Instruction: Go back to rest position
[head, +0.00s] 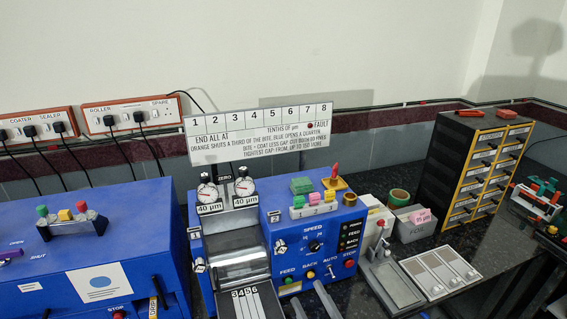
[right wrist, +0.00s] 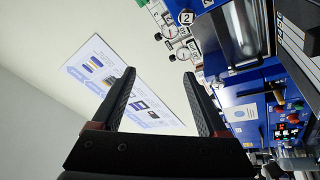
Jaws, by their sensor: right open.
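My right gripper (right wrist: 160,75) is open in the right wrist view, its two dark fingers spread with nothing between them. Behind the fingers is a wall poster. In the head view, two grey prongs that look like its fingertips (head: 308,292) rise from the bottom edge, in front of the blue coater machine (head: 262,239). I cannot tell whether they touch it. My left gripper is not in view.
A second blue machine (head: 95,220) stands at left. Right of the coater are a grey lever press (head: 392,282), a grey bin (head: 412,230) and a yellow-edged drawer cabinet (head: 470,172) on the dark counter. A white sign (head: 258,130) stands behind the coater.

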